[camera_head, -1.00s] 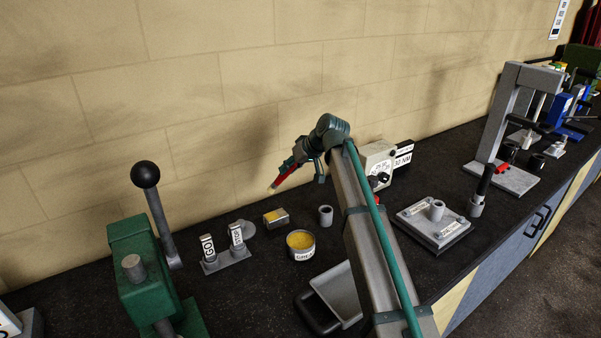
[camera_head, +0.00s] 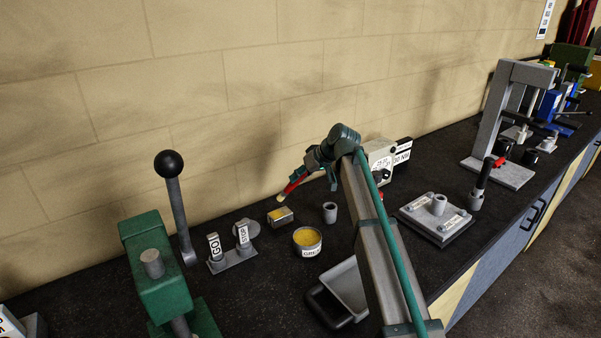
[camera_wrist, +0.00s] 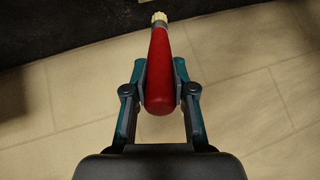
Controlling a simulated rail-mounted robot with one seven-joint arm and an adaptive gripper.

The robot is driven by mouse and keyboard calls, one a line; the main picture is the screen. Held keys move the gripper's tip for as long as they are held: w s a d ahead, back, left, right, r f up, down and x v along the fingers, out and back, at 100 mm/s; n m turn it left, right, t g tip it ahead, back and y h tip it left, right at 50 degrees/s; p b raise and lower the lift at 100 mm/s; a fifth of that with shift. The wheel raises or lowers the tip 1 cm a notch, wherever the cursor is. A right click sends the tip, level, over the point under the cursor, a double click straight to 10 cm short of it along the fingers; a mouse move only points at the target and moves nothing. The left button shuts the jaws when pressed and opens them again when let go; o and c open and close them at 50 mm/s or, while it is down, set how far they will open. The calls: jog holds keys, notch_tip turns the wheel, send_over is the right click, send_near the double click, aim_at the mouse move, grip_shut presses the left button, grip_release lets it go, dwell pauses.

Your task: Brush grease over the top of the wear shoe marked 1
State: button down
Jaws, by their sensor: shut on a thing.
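My gripper (camera_head: 312,174) is shut on the red handle of a brush (camera_head: 294,184). The brush slants down to the left, its pale tip above the bench near the wall. In the wrist view the red brush (camera_wrist: 160,75) lies between both fingers, its cream bristles pointing away from me. A small grey block with a yellow top (camera_head: 280,216) lies just below the tip in the picture, with a gap between. A round tin of yellow grease (camera_head: 307,252) stands right of it. I cannot read a 1 on any part, so I cannot tell which is the wear shoe.
A grey stand with GO and STOP tags (camera_head: 232,260) is left of the block. A green press with a black-knobbed lever (camera_head: 158,270) stands further left. A grey cup (camera_head: 329,212), a grey tray (camera_head: 346,286) and a square plate fixture (camera_head: 437,226) are to the right.

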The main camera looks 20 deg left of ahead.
notch_tip(320, 180, down, 3)
jog(key=shift+r+b, duration=0.1)
jog(key=shift+b, duration=0.3)
jog(key=shift+s+d+p, duration=0.75)
jog(key=shift+s+d, duration=0.55)
jog(key=shift+d, duration=0.3)
jog(key=w+a, duration=0.1)
jog(key=a, duration=0.1)
jog(key=w+a+b, duration=0.1)
jog(key=shift+w+f, duration=0.25)
jog(key=shift+w, duration=0.05)
jog(key=shift+w+a+r, duration=0.1)
jog(key=shift+a+r, duration=0.1)
jog(key=shift+r, duration=1)
jog(key=shift+d+r+p, duration=0.1)
jog(key=shift+r+p, duration=0.4)
jog(key=shift+r, duration=0.25)
jog(key=shift+r+p, duration=0.65)
jog(key=shift+r, duration=1.5)
jog(key=shift+f, duration=0.15)
